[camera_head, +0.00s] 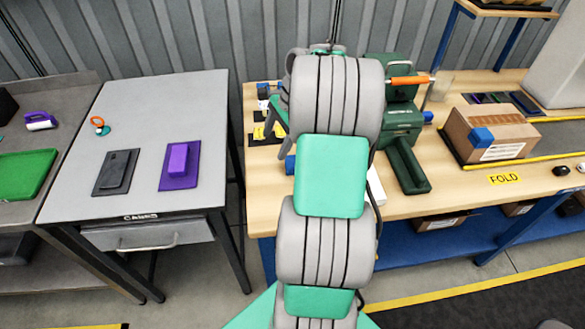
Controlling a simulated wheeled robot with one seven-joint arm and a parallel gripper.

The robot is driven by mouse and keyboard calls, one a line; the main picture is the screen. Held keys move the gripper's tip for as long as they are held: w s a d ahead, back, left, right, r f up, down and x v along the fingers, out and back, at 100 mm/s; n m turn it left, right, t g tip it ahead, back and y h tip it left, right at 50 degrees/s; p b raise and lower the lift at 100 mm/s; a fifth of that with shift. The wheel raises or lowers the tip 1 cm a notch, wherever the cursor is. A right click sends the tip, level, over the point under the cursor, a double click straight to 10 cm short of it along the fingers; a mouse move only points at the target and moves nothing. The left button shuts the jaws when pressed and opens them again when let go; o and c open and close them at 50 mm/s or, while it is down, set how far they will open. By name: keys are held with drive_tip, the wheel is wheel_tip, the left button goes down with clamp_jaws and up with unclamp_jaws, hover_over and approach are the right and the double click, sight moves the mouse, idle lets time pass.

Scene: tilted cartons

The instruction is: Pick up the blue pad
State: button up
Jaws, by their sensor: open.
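A small bright blue block or pad (481,137) shows against the near side of a brown cardboard carton (505,129) on the right of the wooden bench. I cannot tell if it is stuck to the carton or stands in front of it. Another blue piece (290,165) peeks out left of my arm, mostly hidden. Flat dark and purple pieces lie behind the carton, with a dark navy one (525,103) at their right end. My arm rises through the middle of the view.
The wooden bench (455,192) also bears a green machine (405,125) and a yellow FOLD label (505,179). The carton looks tilted. On the left, a grey table (140,125) holds a black pad (116,172) and a purple pad (179,165). A green tray (24,172) lies further left.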

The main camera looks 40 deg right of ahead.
drive_tip(key=s+d+f+m, duration=0.1)
drive_tip(key=d+f, duration=0.1)
drive_tip(key=s+d+f+m, duration=0.1)
drive_tip(key=d+m, duration=0.1)
drive_tip(key=s+d+f+m+y, duration=0.1)
drive_tip(key=d+f, duration=0.1)
drive_tip(key=d, duration=0.1)
drive_tip(key=shift+d+f+m, duration=0.1)
drive_tip(key=shift+f+m, duration=0.2)
drive_tip(key=shift+f, duration=0.05)
drive_tip(key=x, duration=0.7)
drive_tip(key=shift+w, duration=0.4)
drive_tip(key=shift+d, duration=0.1)
drive_tip(key=shift+c, duration=0.4)
drive_tip(key=c, duration=1)
drive_tip(key=shift+o, duration=0.2)
drive_tip(key=shift+r, duration=0.15)
